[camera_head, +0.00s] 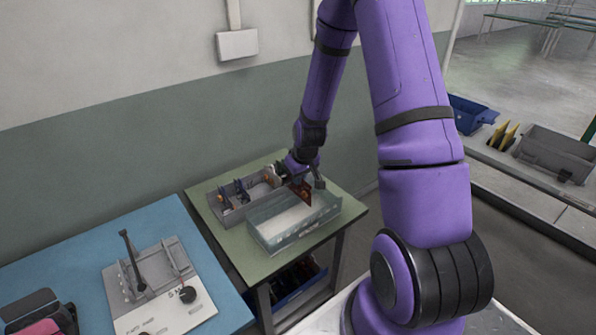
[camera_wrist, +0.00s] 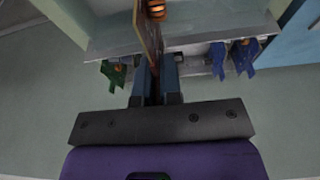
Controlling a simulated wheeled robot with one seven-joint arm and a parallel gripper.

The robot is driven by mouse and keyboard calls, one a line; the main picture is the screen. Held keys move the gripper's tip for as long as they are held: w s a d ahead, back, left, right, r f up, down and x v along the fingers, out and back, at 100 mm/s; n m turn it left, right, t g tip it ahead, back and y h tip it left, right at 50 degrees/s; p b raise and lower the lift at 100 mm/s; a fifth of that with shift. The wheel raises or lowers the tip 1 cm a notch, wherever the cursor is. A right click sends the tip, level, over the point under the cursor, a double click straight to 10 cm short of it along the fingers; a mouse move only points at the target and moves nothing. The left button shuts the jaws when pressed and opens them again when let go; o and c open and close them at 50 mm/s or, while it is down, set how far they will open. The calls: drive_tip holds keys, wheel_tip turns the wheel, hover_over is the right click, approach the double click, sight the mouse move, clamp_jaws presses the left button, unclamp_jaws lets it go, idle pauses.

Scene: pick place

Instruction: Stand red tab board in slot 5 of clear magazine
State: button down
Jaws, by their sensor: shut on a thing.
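My gripper (camera_wrist: 157,88) is shut on a thin upright board (camera_wrist: 150,35), seen nearly edge-on in the wrist view with orange parts on one face. In the head view the board (camera_head: 303,193) looks dark reddish-brown and hangs at my gripper (camera_head: 301,178), over the back part of the clear magazine (camera_head: 275,240). Its lower edge looks close to the magazine, but I cannot tell whether it is inside a slot. The clear magazine is a see-through box on the green table. Slot numbers are not readable, and a red tab cannot be made out.
A grey bin (camera_head: 228,213) with several boards stands behind the clear magazine. In the wrist view, blue (camera_wrist: 243,55) and green (camera_wrist: 114,75) pieces flank my gripper. A blue table (camera_head: 90,255) with a grey fixture (camera_head: 150,280) stands at left. A blue crate (camera_head: 300,285) sits below the green table.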

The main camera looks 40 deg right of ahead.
sight(299, 195)
drive_tip(key=shift+f, duration=1.55)
drive_tip(key=shift+f, duration=0.4)
drive_tip(key=shift+f, duration=0.8)
drive_tip(key=shift+f, duration=0.2)
drive_tip(key=shift+f, duration=0.65)
drive_tip(key=shift+f, duration=0.15)
drive_tip(key=shift+f, duration=0.6)
